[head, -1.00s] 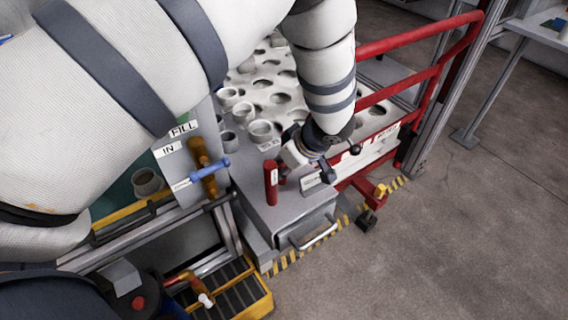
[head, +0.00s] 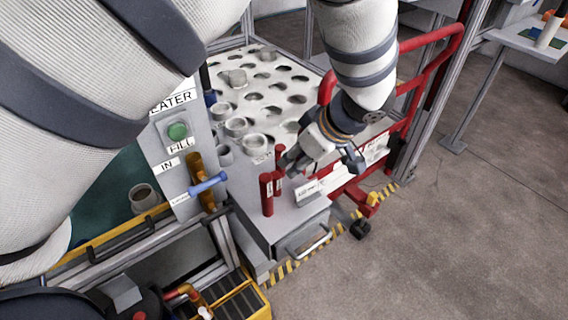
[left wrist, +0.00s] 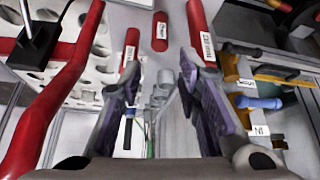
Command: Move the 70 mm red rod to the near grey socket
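Two upright red rods stand close together on the grey box top in the head view, a front one (head: 267,195) and one just behind it (head: 278,180). My left gripper (head: 318,160) is beside them on the right, tilted down, apart from the front rod. In the left wrist view three red rods show beyond my open fingers (left wrist: 158,90): a left one (left wrist: 131,48), a middle one (left wrist: 160,32) and a right one (left wrist: 200,30). Nothing is between the fingertips. Grey cup-like rings (head: 236,127) sit on the perforated plate; which is the near socket, I cannot tell.
The white perforated plate (head: 285,75) lies behind. A red rail (head: 430,42) runs along its right side. A panel with a green button (head: 177,131) and a blue-handled valve (head: 208,183) stands left of the rods. Open floor (head: 450,250) lies to the right.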

